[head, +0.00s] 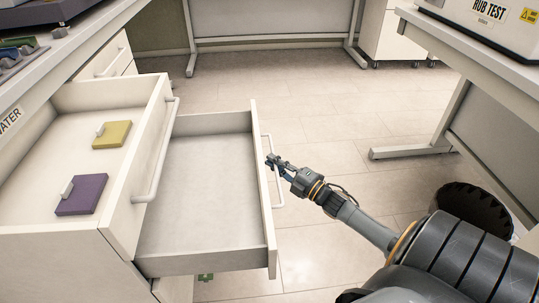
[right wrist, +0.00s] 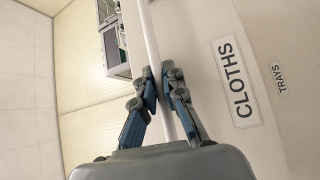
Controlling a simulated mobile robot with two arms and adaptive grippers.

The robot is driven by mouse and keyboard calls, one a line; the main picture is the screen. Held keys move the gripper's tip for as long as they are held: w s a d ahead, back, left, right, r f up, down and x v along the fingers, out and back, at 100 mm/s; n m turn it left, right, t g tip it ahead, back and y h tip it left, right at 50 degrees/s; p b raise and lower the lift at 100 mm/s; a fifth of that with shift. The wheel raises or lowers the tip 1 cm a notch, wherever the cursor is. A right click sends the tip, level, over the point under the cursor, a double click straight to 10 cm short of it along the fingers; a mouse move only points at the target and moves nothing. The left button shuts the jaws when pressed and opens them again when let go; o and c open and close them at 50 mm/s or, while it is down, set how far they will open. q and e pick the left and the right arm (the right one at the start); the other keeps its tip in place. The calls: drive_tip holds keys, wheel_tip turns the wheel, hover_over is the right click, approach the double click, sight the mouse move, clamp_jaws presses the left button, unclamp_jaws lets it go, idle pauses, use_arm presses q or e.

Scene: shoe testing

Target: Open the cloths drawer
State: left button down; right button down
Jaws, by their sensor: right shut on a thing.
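The cloths drawer (head: 195,190) is the lower white drawer, pulled out well past the drawer above it, and its visible floor is bare. Its bar handle (head: 279,190) is on the front panel. My right gripper (head: 271,161) is shut on this handle. In the right wrist view the two fingers (right wrist: 165,90) close around the white bar (right wrist: 150,40), next to the "CLOTHS" label (right wrist: 238,80). My left gripper is not in view.
The open upper drawer (head: 60,118) holds a yellow block (head: 113,135) and a purple block (head: 84,193). The tiled floor (head: 335,120) is clear between the benches.

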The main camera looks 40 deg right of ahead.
drive_tip(key=c, duration=1.4)
unclamp_jaws()
drive_tip(key=shift+s, duration=0.1)
drive_tip(key=v, duration=1.2)
drive_tip(key=shift+d, duration=0.1)
